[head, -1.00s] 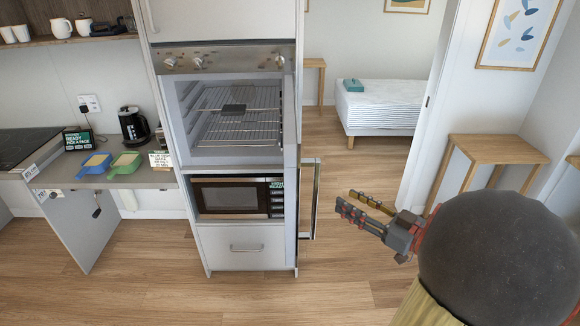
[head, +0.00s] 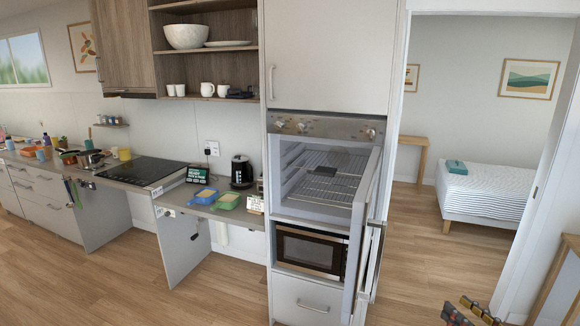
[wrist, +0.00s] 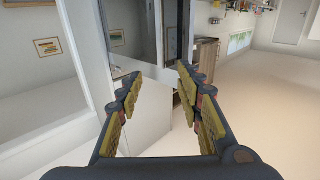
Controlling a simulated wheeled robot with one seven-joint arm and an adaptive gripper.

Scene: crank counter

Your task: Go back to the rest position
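My gripper (wrist: 158,95) shows in the wrist view with its two fingers spread apart and nothing between them. In the head view only the fingertips of my gripper (head: 470,312) show at the bottom right edge, over the floor and apart from the furniture. The oven (head: 325,172) in the tall cabinet stands open, with wire racks and a small dark item (head: 325,171) on a rack. Its door (head: 367,225) is swung out at the right side of the cabinet.
A microwave (head: 308,251) sits below the oven. A low counter (head: 240,213) with a black kettle (head: 241,171), a blue tray (head: 204,196) and a green tray (head: 228,201) is to the left. A bed (head: 485,192) is at the back right. The floor (head: 415,270) right of the oven door is clear.

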